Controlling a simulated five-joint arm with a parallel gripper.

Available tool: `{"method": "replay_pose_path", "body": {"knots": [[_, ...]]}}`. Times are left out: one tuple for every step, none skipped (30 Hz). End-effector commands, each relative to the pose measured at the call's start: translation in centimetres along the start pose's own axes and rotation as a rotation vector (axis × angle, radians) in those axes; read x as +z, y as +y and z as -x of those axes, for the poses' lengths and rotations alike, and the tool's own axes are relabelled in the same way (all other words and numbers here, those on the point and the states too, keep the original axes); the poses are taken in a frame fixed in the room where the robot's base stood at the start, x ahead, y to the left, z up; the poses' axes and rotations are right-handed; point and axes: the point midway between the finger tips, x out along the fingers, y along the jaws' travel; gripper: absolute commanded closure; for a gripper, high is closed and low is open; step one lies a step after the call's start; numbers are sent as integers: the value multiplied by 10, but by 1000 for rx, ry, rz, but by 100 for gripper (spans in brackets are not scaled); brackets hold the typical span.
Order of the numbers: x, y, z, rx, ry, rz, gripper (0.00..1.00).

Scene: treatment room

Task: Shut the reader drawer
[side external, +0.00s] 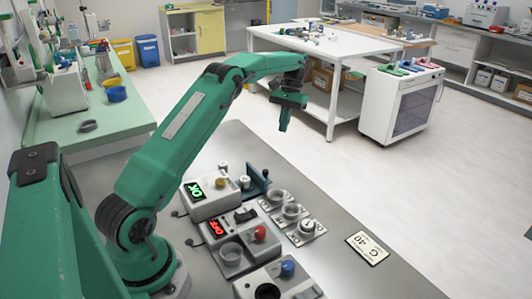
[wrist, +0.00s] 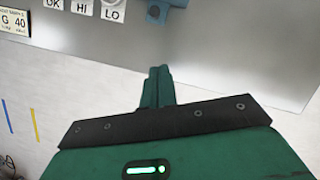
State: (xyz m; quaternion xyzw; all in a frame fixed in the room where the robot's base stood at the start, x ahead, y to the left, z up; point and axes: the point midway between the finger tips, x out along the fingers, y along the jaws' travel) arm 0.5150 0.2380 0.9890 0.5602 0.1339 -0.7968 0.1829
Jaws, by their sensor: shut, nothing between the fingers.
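My gripper (side external: 285,122) is green and shut, with nothing between its fingers. It is held in the air above and beyond the far end of the grey bench. In the wrist view its fingers (wrist: 158,75) are together over the bench edge and pale floor. Several box devices stand on the bench: one with a green OK display (side external: 209,194), one with a red display and red button (side external: 238,241), and one with a blue button (side external: 279,280). I cannot tell which is the reader or how far its drawer is open. My gripper touches none of them.
A dark teal upright part (side external: 256,180) stands behind the OK device; a teal block (wrist: 166,10) shows at the wrist view's top. Labelled plates (side external: 305,230) with cups or a dial lie beside the devices. A G 40 card (side external: 367,248) lies right on otherwise bare bench.

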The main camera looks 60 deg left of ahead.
Motion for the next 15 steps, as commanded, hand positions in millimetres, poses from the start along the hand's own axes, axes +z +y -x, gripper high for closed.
{"method": "replay_pose_path", "body": {"knots": [[-4, -3, -5, 2, -10, 5, 100], [-5, -4, -6, 2, -12, 7, 100], [-6, -5, -8, 3, -16, 10, 100], [-7, -6, -9, 3, -19, 11, 100], [-7, -6, -10, 3, -21, 12, 100], [-8, -7, -10, 4, -22, 12, 100], [-8, -7, -10, 4, -23, 13, 100], [-8, -7, -10, 4, -23, 13, 100], [-8, -7, -10, 4, -23, 13, 100], [-7, -7, -10, 4, -23, 12, 100], [-7, -7, -10, 4, -23, 12, 100], [-7, -7, -11, 4, -23, 12, 100], [-7, -7, -11, 4, -23, 12, 100], [-7, -7, -12, 4, -22, 12, 100], [-7, -7, -12, 4, -22, 12, 100]]}}
